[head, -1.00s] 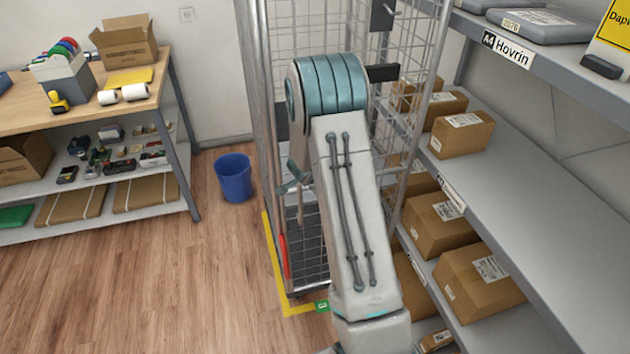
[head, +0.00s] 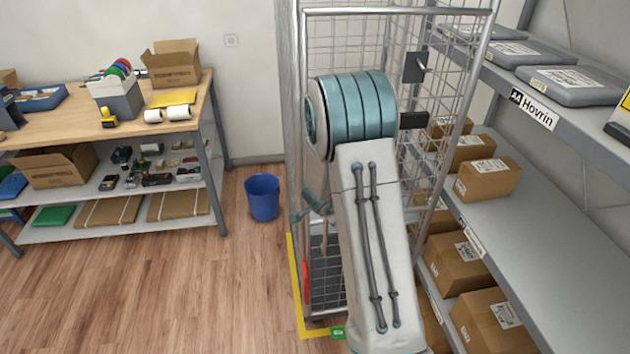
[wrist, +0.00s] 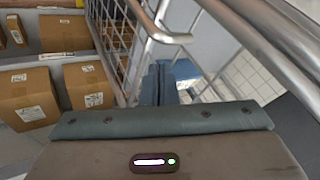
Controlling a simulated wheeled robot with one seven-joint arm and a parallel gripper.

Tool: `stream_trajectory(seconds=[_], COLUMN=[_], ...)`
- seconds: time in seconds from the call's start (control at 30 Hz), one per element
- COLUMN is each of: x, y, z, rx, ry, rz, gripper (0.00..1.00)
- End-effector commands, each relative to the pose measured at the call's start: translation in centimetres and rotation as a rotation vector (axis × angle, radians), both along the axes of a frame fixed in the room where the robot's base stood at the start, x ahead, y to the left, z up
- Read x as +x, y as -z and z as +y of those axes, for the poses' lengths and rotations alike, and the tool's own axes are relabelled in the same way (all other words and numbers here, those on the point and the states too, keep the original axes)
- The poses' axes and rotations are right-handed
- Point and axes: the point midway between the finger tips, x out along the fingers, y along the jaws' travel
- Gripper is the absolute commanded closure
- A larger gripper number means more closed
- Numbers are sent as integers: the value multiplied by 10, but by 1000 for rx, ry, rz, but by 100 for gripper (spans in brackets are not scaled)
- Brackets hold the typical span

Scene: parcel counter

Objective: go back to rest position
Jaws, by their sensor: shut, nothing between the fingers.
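My gripper (wrist: 162,84) shows in the wrist view as two blue-grey fingers close together beyond the teal-edged wrist housing. It is shut, and nothing shows between the fingers. Wire mesh and metal tubes of the roll cage are close around and above it. In the head view my arm stands in front of the roll cage (head: 400,12), bent at a teal joint near the cage's upper part. The arm hides much of the cage, and my gripper cannot be made out there.
Right of the cage is a grey shelf (head: 530,215) with several cardboard boxes (head: 487,179). A blue bin (head: 262,197) stands on the floor left of the cage. A workbench (head: 60,128) stands farther left. The wooden floor (head: 160,290) between is clear.

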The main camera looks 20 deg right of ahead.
Motion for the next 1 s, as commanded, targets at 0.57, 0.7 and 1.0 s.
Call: stream_trajectory(seconds=[0.57,0.7,1.0], x=[-29,-62,-159], y=[-94,-123,-162], z=[81,108,137], rx=[65,54,-49], ry=[-459,-646,-995], rz=[-24,1,120], gripper=[100,100,100])
